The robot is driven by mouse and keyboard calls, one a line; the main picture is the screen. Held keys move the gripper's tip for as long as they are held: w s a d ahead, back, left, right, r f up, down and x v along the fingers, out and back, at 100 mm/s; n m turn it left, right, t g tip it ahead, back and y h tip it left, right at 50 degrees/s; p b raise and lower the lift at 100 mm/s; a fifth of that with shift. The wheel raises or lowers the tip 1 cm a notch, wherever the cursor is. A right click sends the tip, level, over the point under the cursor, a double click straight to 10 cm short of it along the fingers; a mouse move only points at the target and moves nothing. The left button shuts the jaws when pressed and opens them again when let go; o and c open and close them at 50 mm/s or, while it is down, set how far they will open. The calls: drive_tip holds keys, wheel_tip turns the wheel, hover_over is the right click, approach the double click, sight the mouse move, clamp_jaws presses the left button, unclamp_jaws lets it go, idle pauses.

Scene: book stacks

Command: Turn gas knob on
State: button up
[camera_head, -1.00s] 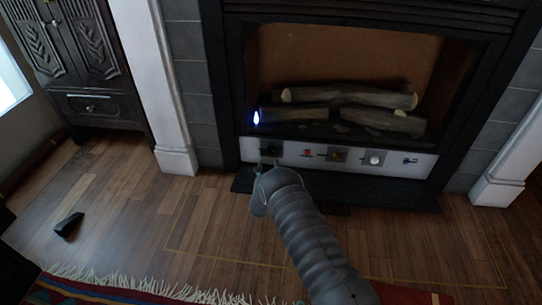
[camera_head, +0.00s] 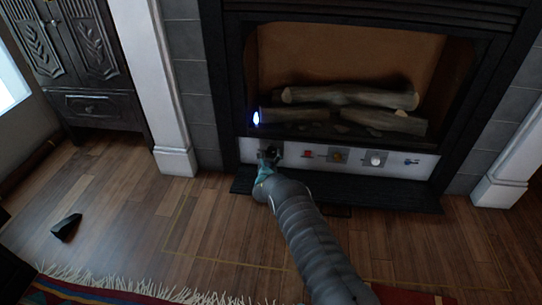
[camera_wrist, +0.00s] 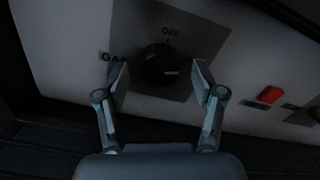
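The black round gas knob (camera_wrist: 160,65) sits on a grey plate on the white control panel (camera_head: 390,160) under the fireplace opening. "OFF" is printed above it and lettering starting "GA" to its left. A pale mark on the knob's face points to the right. My gripper (camera_wrist: 162,76) is open, with one finger on each side of the knob. A small gap shows between each finger and the knob. In the head view my gripper (camera_head: 268,157) is at the panel's left end and partly hides the knob.
A red button (camera_wrist: 270,95) is right of the knob. Further right are a yellowish knob (camera_head: 338,156) and a white knob (camera_head: 376,159). A dark block (camera_head: 66,227) lies on the open wooden floor.

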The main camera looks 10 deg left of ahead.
drive_tip(key=c, duration=1.1)
drive_tip(key=shift+o, duration=0.2)
drive_tip(key=shift+m, duration=0.4)
drive_tip(key=m, duration=0.6)
drive_tip(key=shift+m, duration=0.3)
drive_tip(key=m, duration=0.6)
drive_tip(key=shift+a, duration=0.1)
drive_tip(key=shift+m, duration=0.4)
drive_tip(key=o, duration=1.2)
drive_tip(key=shift+c, duration=0.2)
